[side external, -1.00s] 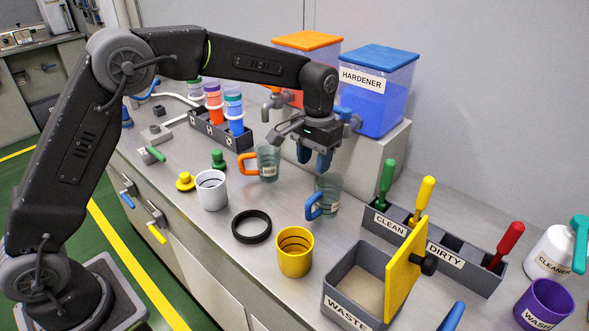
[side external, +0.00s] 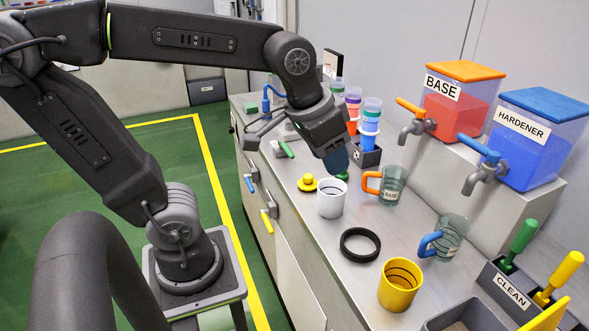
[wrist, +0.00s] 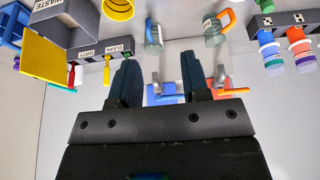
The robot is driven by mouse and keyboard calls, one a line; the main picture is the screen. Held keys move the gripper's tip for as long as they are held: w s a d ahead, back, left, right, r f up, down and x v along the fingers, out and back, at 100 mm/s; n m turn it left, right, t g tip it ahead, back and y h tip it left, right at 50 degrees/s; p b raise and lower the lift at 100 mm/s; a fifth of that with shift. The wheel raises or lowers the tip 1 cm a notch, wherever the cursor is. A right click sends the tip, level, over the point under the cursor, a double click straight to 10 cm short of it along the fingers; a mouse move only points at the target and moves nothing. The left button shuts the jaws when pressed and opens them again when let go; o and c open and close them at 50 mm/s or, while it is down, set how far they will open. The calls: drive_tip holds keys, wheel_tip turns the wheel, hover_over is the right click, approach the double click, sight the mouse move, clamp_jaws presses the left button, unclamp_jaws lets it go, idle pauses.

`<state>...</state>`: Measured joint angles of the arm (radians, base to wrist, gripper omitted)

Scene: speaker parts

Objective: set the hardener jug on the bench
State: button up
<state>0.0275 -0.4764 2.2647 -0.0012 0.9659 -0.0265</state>
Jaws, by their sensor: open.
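The hardener jug (side external: 447,240), clear with a blue handle, stands on the steel bench (side external: 335,277) in front of the dispensers. In the wrist view the blue-handled jug (wrist: 153,36) shows beyond my gripper (wrist: 161,70), whose two dark blue fingers are spread with nothing between them. In the side view my gripper (side external: 336,162) is up above the bench near the white cup, left of the hardener jug and clear of it. The base jug (side external: 392,187), with an orange handle, stands behind and left of the hardener jug.
A white cup (side external: 331,198), a black ring (side external: 360,245) and a yellow cup (side external: 400,284) stand near the front edge. The hardener dispenser (side external: 537,140) and base dispenser (side external: 460,103) sit on a raised block. The CLEAN bin (side external: 510,290) is at the right.

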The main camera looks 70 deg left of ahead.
drive_tip(key=s+f+t, duration=0.1)
drive_tip(key=s+f, duration=0.1)
drive_tip(key=s, duration=0.3)
drive_tip(key=shift+s+a+f, duration=0.25)
drive_tip(key=shift+s+a, duration=0.1)
drive_tip(key=shift+a, duration=0.05)
